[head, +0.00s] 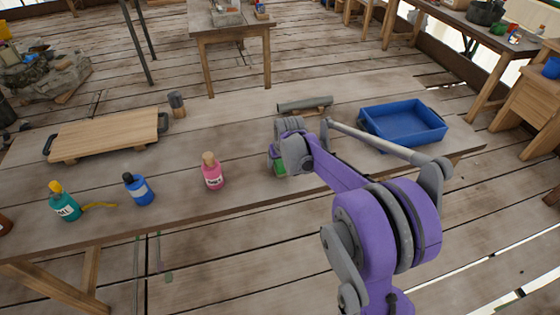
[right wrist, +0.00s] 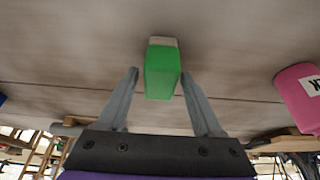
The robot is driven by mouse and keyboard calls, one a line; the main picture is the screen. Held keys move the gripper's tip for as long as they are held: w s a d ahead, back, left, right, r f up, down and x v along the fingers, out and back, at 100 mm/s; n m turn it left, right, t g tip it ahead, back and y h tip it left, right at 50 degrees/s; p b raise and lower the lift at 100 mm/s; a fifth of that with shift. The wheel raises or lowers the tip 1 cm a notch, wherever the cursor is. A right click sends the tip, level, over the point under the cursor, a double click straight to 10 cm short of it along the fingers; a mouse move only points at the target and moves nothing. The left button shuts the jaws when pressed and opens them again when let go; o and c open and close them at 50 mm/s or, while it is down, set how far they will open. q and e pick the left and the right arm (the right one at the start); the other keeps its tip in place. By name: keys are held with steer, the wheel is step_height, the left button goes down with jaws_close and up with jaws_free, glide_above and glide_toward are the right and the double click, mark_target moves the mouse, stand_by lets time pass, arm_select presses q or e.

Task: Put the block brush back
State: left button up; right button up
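The block brush, a green block with a pale strip along one edge, shows in the right wrist view (right wrist: 162,72). It stands on the table, pale side against the top. In the head view only a bit of its green (head: 280,168) shows, mostly hidden by my right gripper (head: 276,154). In the right wrist view the two fingers of my right gripper (right wrist: 160,73) are apart, one on each side of the block, with small gaps visible. My left gripper is not in view.
On the wooden table are a blue tray (head: 405,124), a grey cylinder (head: 304,104), a pink bottle (head: 212,174), a blue bottle (head: 139,190), a teal bottle (head: 66,204), a wooden board (head: 106,136) with dark handles and a mallet-like grey piece (head: 176,101). The middle back is clear.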

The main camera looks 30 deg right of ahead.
steer(key=shift+r, duration=0.1)
steer(key=p+v, duration=0.1)
steer(key=v, duration=1.1)
steer(key=s+a+f+n, duration=0.1)
steer(key=s+a, duration=0.3)
steer(key=s, duration=0.4)
steer(key=s+a+f+n, duration=0.1)
steer(key=s+a+f, duration=0.3)
steer(key=s, duration=0.5)
steer(key=s+a+f+y, duration=0.1)
steer(key=s+a+f, duration=0.2)
steer(key=s+a, duration=0.3)
steer(key=shift+s+f+n+t, duration=0.15)
steer(key=shift+s+n+t, duration=0.25)
steer(key=shift+s, duration=0.9)
steer(key=shift+d, duration=0.1)
